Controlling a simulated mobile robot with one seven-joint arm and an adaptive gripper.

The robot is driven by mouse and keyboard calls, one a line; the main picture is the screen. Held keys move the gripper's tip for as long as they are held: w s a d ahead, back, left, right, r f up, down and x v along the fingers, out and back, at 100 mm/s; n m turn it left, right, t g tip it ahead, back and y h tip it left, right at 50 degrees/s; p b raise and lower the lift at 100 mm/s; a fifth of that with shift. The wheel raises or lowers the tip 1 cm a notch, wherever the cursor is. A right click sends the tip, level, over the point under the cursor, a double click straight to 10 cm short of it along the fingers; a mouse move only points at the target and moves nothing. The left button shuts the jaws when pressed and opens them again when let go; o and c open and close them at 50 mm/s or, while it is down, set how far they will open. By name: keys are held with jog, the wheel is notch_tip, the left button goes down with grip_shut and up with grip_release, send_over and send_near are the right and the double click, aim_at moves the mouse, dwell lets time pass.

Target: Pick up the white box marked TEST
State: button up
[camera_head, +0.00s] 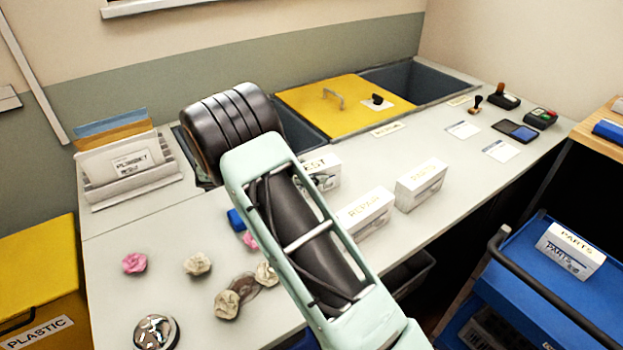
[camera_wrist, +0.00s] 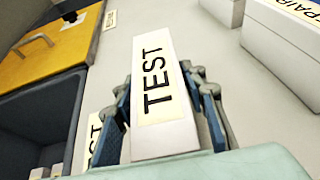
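The white box marked TEST (camera_wrist: 165,85) is close in the middle of the wrist view, with its label on top. In the head view the TEST box (camera_head: 330,161) stands on the worktop, partly hidden behind my arm. My gripper (camera_wrist: 160,78) has one finger on each side of the box. Narrow gaps show between the blue finger pads and the box sides, so it looks open around the box. In the head view my arm hides most of the gripper.
White boxes marked REPAIR (camera_head: 367,213) and PARTS (camera_head: 421,186) stand to the right of the TEST box on the worktop (camera_head: 460,185). Behind are a yellow lid (camera_head: 320,105) and an open grey bin (camera_head: 415,80). Crumpled paper balls (camera_head: 197,264) lie in front, left of my arm.

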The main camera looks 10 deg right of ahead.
jog(key=c, duration=0.7)
jog(key=shift+c, duration=0.9)
jog(key=shift+r, duration=0.1)
